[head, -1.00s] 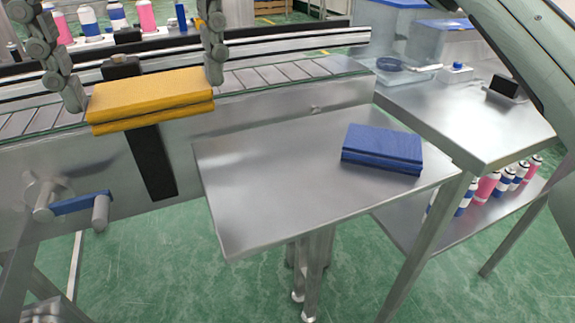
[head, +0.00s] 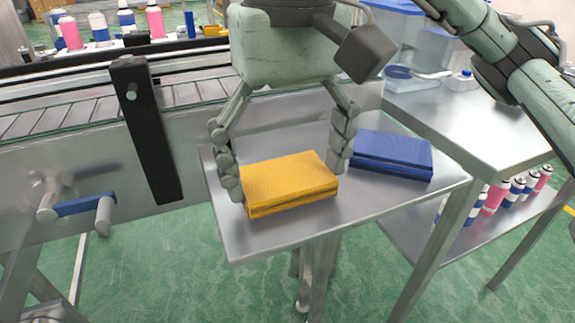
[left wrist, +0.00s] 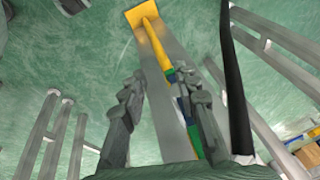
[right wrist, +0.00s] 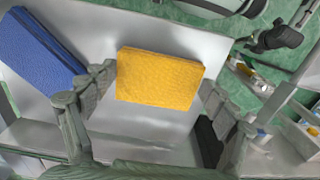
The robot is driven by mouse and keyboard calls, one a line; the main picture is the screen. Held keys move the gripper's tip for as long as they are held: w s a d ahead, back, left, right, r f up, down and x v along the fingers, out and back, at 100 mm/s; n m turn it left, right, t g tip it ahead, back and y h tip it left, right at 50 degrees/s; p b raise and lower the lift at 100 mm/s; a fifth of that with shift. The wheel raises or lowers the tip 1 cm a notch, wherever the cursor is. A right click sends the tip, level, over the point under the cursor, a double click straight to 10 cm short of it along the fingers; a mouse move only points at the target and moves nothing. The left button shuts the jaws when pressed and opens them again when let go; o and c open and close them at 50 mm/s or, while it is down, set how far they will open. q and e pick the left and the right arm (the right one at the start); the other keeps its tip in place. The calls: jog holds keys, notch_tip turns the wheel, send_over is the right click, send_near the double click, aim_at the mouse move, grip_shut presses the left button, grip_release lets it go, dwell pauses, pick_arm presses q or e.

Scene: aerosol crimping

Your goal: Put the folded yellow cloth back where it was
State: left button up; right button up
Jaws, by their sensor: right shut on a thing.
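The folded yellow cloth (head: 290,184) is between the fingers of my right gripper (head: 285,178), which is shut on its two ends. The cloth is level, over the small steel table (head: 265,238); I cannot tell whether it rests on the top or hangs just above. The right wrist view also shows the cloth (right wrist: 160,78) between the fingertips. A folded blue cloth (head: 392,155) lies on the same table to the right, close to the right finger.
A roller conveyor (head: 60,118) with a black upright bracket (head: 145,130) runs behind and left of the table. A higher steel bench (head: 450,115) with clear blue-lidded containers stands at right. Several cans (head: 492,197) stand on its lower shelf. The table's front strip is bare.

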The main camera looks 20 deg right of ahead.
aim_at(287, 180)
pick_arm(q)
jog(key=shift+s+f, duration=0.1)
jog(key=shift+s, duration=0.2)
pick_arm(e)
jog(key=shift+f, duration=0.15)
jog(key=o, duration=0.9)
pick_arm(q)
jog(key=shift+a+r, duration=0.1)
jog(key=shift+r, duration=0.25)
pick_arm(e)
jog(key=shift+r, duration=0.3)
pick_arm(q)
notch_tip(287, 180, down, 6)
jog(key=p, duration=0.2)
jog(key=shift+w+d, duration=0.2)
pick_arm(e)
jog(key=shift+r, duration=5.9)
